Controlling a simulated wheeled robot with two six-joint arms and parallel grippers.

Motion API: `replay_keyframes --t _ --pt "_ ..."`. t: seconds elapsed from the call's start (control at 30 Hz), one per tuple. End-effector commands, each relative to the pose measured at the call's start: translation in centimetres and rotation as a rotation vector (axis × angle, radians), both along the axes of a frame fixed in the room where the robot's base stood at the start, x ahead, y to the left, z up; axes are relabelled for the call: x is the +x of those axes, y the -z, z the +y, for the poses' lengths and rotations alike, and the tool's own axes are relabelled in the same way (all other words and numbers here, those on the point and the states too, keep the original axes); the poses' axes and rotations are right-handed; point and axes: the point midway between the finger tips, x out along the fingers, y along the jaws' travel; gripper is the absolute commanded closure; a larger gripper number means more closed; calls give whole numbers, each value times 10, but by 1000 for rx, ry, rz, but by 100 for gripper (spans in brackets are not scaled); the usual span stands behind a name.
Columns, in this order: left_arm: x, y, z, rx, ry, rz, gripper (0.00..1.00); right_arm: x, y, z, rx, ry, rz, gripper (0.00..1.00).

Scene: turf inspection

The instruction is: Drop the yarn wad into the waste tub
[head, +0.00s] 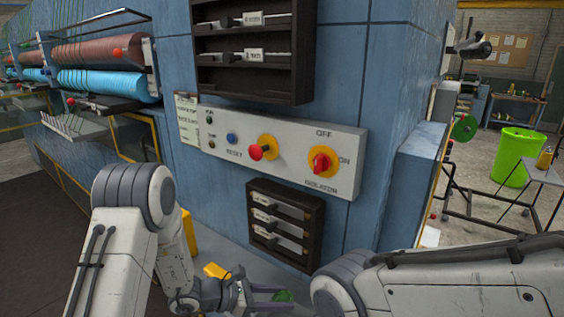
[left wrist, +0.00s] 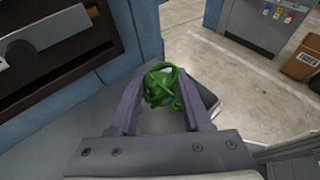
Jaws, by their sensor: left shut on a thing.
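A tangled green yarn wad (left wrist: 160,88) sits between the two fingers of my left gripper (left wrist: 163,92) in the left wrist view, and the fingers touch it on both sides. A bright green tub (head: 517,157) stands on the floor at the far right, well away from the gripper. A brown bin (left wrist: 303,58) with a white label shows at the right of the left wrist view; I cannot read its label. My right gripper is out of view.
A blue machine wall fills the middle, with a control panel (head: 275,147) and dark racks (head: 285,224) on it. A small table (head: 541,171) stands beside the green tub. A grey cabinet (left wrist: 262,22) stands at the back in the left wrist view, with open floor before it.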

Motion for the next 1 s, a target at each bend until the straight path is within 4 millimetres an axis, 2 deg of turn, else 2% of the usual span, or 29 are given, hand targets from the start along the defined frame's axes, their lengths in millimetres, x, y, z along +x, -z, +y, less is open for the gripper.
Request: replay_keyframes --t 0.43,0.57,0.8,0.83,0.9,0.93,1.0 --pt "0 50 1 0 -3 1 100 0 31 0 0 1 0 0" --pt "0 57 1 0 -1 0 100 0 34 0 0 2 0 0" --pt "0 56 0 0 0 -1 100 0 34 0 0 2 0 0" --pt "0 56 0 0 0 -1 48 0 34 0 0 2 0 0" --pt "0 56 0 0 0 0 21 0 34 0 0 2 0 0" --pt "0 56 0 0 0 0 17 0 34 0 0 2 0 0" --pt "0 56 0 0 0 0 17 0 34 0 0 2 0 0"
